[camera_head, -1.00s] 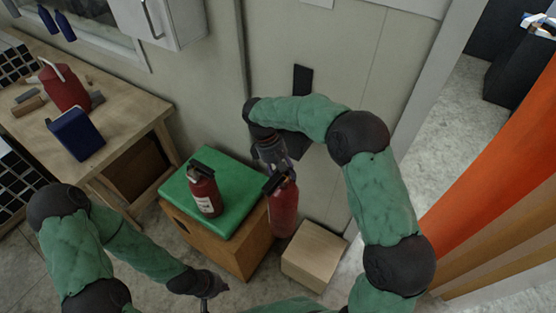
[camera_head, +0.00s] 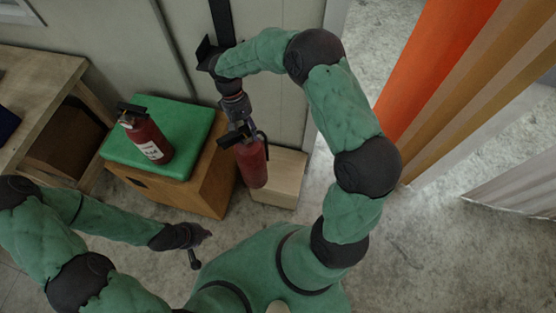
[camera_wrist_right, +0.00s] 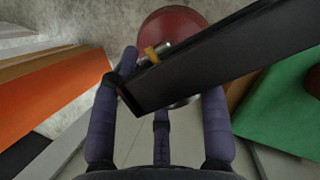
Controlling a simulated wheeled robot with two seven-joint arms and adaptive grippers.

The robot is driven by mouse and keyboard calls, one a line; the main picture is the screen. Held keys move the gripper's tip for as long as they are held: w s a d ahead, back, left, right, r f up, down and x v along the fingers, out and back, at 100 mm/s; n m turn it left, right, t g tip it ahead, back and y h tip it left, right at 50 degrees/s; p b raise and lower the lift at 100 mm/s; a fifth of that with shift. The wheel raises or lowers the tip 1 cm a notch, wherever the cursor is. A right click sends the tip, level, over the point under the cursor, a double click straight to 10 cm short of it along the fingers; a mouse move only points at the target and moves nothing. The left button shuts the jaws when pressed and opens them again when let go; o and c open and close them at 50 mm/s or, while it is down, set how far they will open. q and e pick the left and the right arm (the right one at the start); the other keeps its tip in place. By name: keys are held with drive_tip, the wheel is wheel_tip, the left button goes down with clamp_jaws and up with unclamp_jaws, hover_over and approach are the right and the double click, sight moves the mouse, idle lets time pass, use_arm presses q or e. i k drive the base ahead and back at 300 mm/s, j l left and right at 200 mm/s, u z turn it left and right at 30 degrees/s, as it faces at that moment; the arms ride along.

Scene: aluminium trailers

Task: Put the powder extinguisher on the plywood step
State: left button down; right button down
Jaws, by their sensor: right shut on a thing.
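A red extinguisher (camera_head: 252,166) hangs roughly upright from my right gripper (camera_head: 241,130), which is shut on it near its black handle. In the right wrist view its red body (camera_wrist_right: 172,28) and broad black handle (camera_wrist_right: 215,58) show between the fingers (camera_wrist_right: 160,115). The plywood step (camera_head: 288,180) is a pale wooden box on the floor. The held extinguisher covers its left part in the head view; I cannot tell the gap between them. My left gripper (camera_head: 195,256) is low over the floor at the left, apart from both; its finger opening is unclear.
A second red extinguisher with a white label (camera_head: 150,140) stands on a green-topped wooden box (camera_head: 187,118), left of the step. A wooden workbench (camera_head: 40,85) is at the far left. An orange panel (camera_head: 430,70) stands at the right. Floor in front is clear.

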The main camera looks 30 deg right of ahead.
sight(279, 169)
drive_tip(key=z, duration=0.9)
drive_tip(key=i+j+z, duration=0.1)
drive_tip(key=z, duration=0.2)
drive_tip(key=i+j+z, duration=0.1)
drive_tip(key=j+z, duration=0.25)
drive_tip(key=i+j, duration=0.1)
drive_tip(key=j, duration=0.15)
